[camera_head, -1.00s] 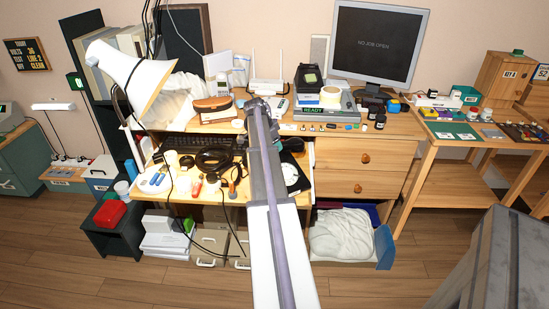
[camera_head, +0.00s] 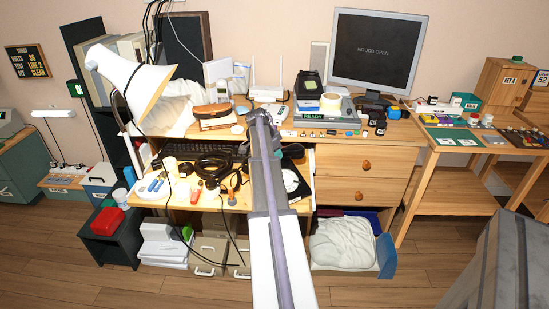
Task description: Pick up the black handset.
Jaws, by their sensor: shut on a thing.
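My arm reaches up from the bottom middle over the desk, and its far end (camera_head: 258,116) is above the desk's front part. The jaws of my gripper are hidden behind the arm, so their grip does not show. A black shape (camera_head: 294,150), which may be the black handset, shows just right of the arm. Its left part is covered. Below it, a dark piece with a white round face (camera_head: 291,181), perhaps a dial phone, lies partly behind the arm.
A keyboard (camera_head: 205,149) and coiled black cable lie left of the arm, with small tools in front. A white lamp (camera_head: 135,85) stands at the left. A monitor (camera_head: 378,50), a black device (camera_head: 309,84) and small parts crowd the desktop at the right.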

